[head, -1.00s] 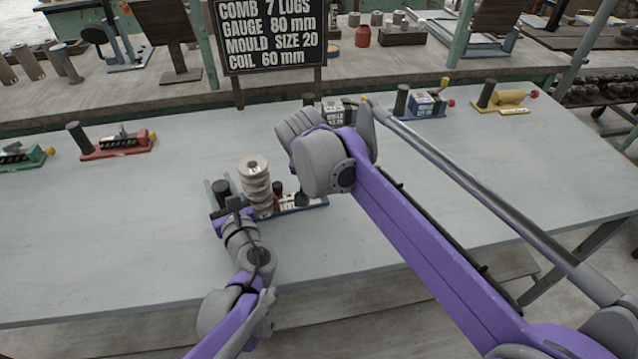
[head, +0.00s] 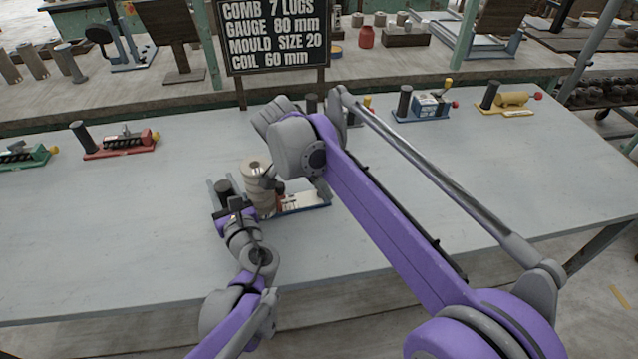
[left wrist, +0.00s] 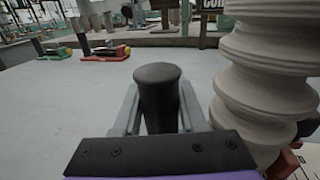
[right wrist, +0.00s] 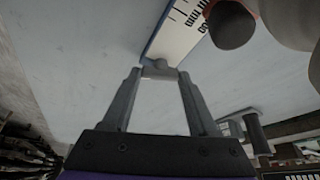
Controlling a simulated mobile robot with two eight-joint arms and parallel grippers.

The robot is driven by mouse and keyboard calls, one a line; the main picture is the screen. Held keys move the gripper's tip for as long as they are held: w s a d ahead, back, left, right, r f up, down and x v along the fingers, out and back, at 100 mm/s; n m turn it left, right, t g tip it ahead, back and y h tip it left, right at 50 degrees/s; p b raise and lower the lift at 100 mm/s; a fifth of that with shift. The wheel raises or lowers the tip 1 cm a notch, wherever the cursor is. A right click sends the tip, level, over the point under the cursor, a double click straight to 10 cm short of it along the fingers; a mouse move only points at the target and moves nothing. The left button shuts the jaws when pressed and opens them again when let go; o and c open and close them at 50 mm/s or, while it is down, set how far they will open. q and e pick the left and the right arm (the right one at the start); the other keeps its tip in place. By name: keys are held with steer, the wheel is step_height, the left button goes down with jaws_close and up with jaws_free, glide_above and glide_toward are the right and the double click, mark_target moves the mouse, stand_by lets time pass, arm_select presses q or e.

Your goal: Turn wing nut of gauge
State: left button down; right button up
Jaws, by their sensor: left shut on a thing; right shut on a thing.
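The gauge (head: 306,201) has a white scale plate on a blue-edged base on the table. A pale ribbed clay stack (head: 257,187) stands at its left part; it also shows in the left wrist view (left wrist: 265,75). My left gripper (head: 222,190) is shut on an upright black post (left wrist: 158,98), left of the stack. My right gripper (head: 325,190) reaches down at the gauge's right end. In the right wrist view its fingertips (right wrist: 160,75) are shut on a small grey piece, apparently the wing nut (right wrist: 160,70), at the scale's end. The nut is hidden in the head view.
Red (head: 120,143), green (head: 22,154), blue (head: 422,103) and yellow (head: 506,99) fixtures stand along the table's back. A black sign (head: 273,37) reads "GAUGE 80 mm". The table's front left is clear. My right arm crosses the table's right side.

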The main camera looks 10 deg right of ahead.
steer(key=shift+a, duration=0.15)
steer(key=o, duration=1.4)
steer(key=v, duration=1.2)
